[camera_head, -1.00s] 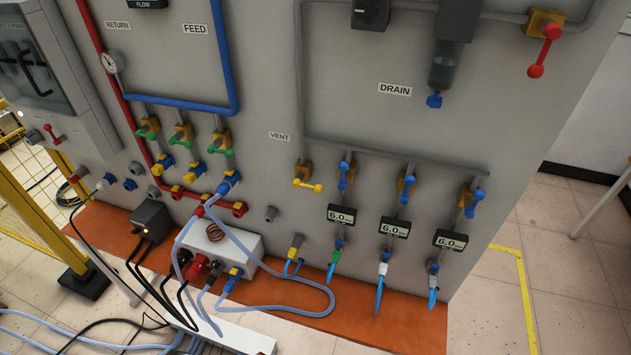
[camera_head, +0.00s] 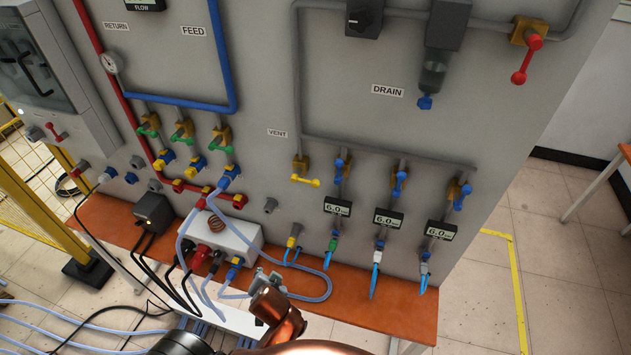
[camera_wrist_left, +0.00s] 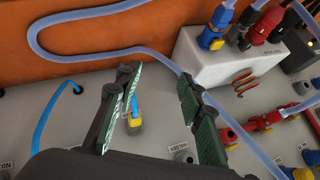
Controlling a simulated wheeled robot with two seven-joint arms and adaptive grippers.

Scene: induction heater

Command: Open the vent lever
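The vent lever (camera_head: 306,181) is a yellow handle on a brass valve below the VENT label (camera_head: 277,133) in the head view. It lies about level, its knob pointing right. I cannot make it out in the left wrist view. My left gripper (camera_head: 268,278) is low in the head view, in front of the orange ledge, below and left of the lever and apart from it. In the left wrist view my left gripper (camera_wrist_left: 158,80) is open, its fingers spread with nothing held. A yellow connector (camera_wrist_left: 134,126) shows behind the gap. My right gripper is not in view.
Blue levers (camera_head: 399,184) stand right of the vent lever, above grey displays (camera_head: 388,219). A white box (camera_head: 231,238) with hoses sits on the orange ledge (camera_head: 345,300). A looped hose (camera_wrist_left: 100,53) crosses near my left fingers.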

